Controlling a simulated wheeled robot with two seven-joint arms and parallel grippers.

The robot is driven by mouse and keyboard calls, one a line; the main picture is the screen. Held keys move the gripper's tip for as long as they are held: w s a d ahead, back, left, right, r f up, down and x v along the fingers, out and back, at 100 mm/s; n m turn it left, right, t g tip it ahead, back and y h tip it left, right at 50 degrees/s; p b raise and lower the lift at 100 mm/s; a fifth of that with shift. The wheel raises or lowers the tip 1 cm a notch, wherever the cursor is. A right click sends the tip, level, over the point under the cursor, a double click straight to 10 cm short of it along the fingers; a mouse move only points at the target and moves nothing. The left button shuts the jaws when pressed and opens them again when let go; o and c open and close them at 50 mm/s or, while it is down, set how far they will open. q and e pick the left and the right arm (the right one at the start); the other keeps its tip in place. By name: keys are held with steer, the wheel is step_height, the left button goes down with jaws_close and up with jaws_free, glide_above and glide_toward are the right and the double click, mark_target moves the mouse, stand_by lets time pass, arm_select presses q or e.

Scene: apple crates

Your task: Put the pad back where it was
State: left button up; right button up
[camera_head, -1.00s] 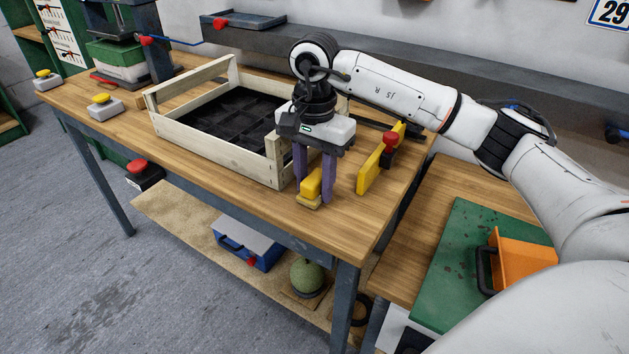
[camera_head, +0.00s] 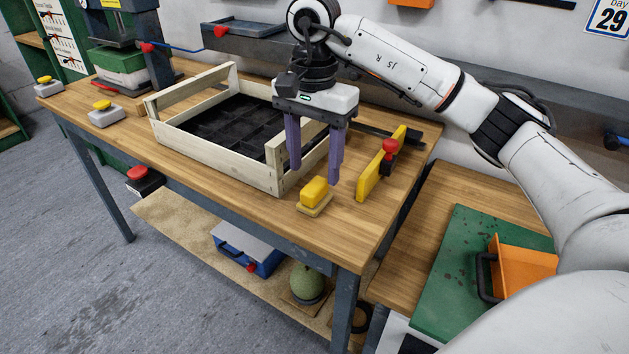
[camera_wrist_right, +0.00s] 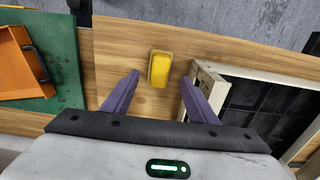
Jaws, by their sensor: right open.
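The yellow pad (camera_head: 315,190) sits on a small wooden base on the workbench, near its front edge and right of the crate. It also shows in the right wrist view (camera_wrist_right: 160,68), beyond and between the fingertips. My right gripper (camera_head: 314,176) is open and empty, with its purple fingers raised behind and above the pad, apart from it. The fingers also show in the right wrist view (camera_wrist_right: 158,82). My left gripper is not in view.
A wooden crate (camera_head: 215,152) with a black divided insert stands left of the pad. A yellow fence with a red knob (camera_head: 370,178) stands to the right. A green board (camera_head: 450,270) with an orange scoop (camera_head: 522,268) lies on the lower right table.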

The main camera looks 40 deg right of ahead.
mark_target(314, 185)
step_height(314, 185, up, 5)
steer(key=p, duration=0.1)
steer(key=s+a+f+m+g+y, duration=0.1)
steer(key=s+a+f+y, duration=0.15)
steer(key=a, duration=0.55)
steer(key=s+a+f+g+y, duration=0.1)
steer(key=a+f+y, duration=0.25)
steer(key=a, duration=0.45)
steer(key=s+a+f+m+g+y, duration=0.1)
steer(key=s+a+f+y, duration=0.15)
steer(key=a, duration=0.45)
steer(key=a+r+m+t+y, duration=0.6)
steer(key=a+m+y, duration=0.5)
steer(key=m, duration=0.4)
steer(key=w+d+f+m+t+h, duration=0.2)
steer(key=d+f+m+t+h, duration=0.5)
steer(key=m, duration=0.7)
steer(key=w+d+f+m+t+h, duration=0.2)
steer(key=d+f+m+t+h, duration=0.4)
steer(key=m, duration=0.7)
steer(key=s+d+f+m+g+h, duration=0.2)
steer(key=s+f+m, duration=0.4)
steer(key=f, duration=0.6)
steer(key=s+d+f+m+g+h, duration=0.2)
steer(key=s+d+f+m+g, duration=0.2)
steer(key=s+f, duration=0.7)
steer(key=shift+s+f+m+g, duration=0.25)
steer(key=shift+f+m+g, duration=0.15)
steer(key=shift+m+g, duration=0.5)
